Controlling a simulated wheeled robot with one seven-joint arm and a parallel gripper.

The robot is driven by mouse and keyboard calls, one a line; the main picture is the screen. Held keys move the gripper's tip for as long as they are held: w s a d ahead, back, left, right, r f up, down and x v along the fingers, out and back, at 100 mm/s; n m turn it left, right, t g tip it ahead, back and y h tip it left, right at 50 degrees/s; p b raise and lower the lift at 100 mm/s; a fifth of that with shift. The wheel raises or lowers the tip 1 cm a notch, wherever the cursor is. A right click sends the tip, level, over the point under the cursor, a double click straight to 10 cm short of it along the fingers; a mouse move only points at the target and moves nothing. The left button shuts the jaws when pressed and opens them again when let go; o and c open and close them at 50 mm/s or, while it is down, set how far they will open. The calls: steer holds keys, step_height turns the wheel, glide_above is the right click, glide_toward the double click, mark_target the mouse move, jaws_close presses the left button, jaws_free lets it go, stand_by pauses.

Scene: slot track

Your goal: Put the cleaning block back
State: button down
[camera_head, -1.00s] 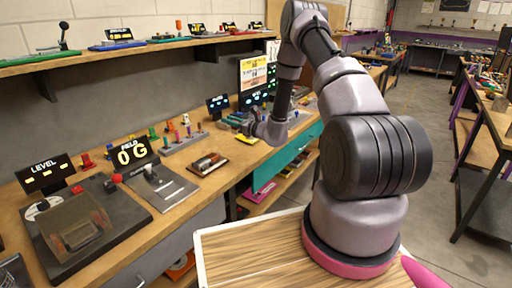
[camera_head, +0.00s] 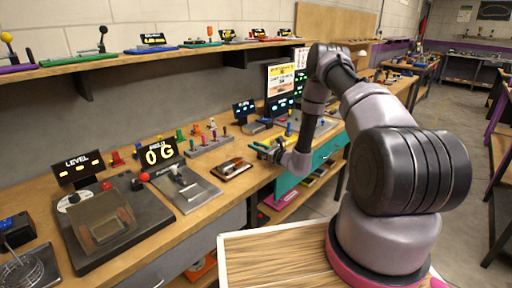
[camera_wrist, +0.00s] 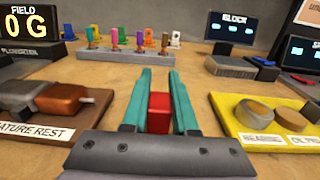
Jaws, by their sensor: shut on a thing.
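A small red block (camera_wrist: 158,112), which I take for the cleaning block, sits between the teal fingers of my gripper (camera_wrist: 160,76) in the wrist view. My gripper is shut on it, above the workbench. In the head view my gripper (camera_head: 266,151) is small, over the bench's front part, and the block cannot be made out there. A dark display reading BLOCK (camera_wrist: 234,27) stands ahead and right, with a flat grey pad (camera_wrist: 232,67) in front of it. The display also shows in the head view (camera_head: 243,109).
A grey rack of coloured pegs (camera_wrist: 125,52) stands ahead. A shelf (camera_head: 180,44) runs above the bench.

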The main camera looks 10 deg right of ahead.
steer(key=c, duration=0.7)
jaws_free()
steer(key=shift+f, duration=0.1)
steer(key=v, duration=1.2)
steer(key=s+a+r+n+g+y, duration=0.1)
steer(key=s+a+r+n+g, duration=0.3)
steer(key=r, duration=0.5)
steer(key=s+a+r+n+g+y, duration=0.2)
steer(key=s+a+r+n+g, duration=0.15)
steer(key=r+n, duration=0.4)
steer(key=s+a+r+n+g+y, duration=0.1)
steer(key=s+a+r+n+g, duration=0.3)
steer(key=r, duration=0.6)
steer(key=s+d+r+n+t+h, duration=0.1)
steer(key=s+d+r+n+h, duration=0.2)
steer(key=s+r+h, duration=0.1)
steer(key=s+d+r+n+t+h, duration=0.1)
steer(key=s+d+r+n+h, duration=0.2)
steer(key=s+r, duration=0.4)
steer(key=s+d+r+n+t+h, duration=0.2)
steer(key=s+d+r+n+h, duration=0.1)
steer(key=s, duration=0.5)
steer(key=shift+s+d+r+h, duration=0.2)
steer(key=shift+d+r+h, duration=0.1)
steer(key=shift+r+h, duration=0.4)
steer(key=shift+s+d+r+h, duration=0.2)
steer(key=shift+d+r+h, duration=0.1)
steer(key=shift+r+h, duration=0.4)
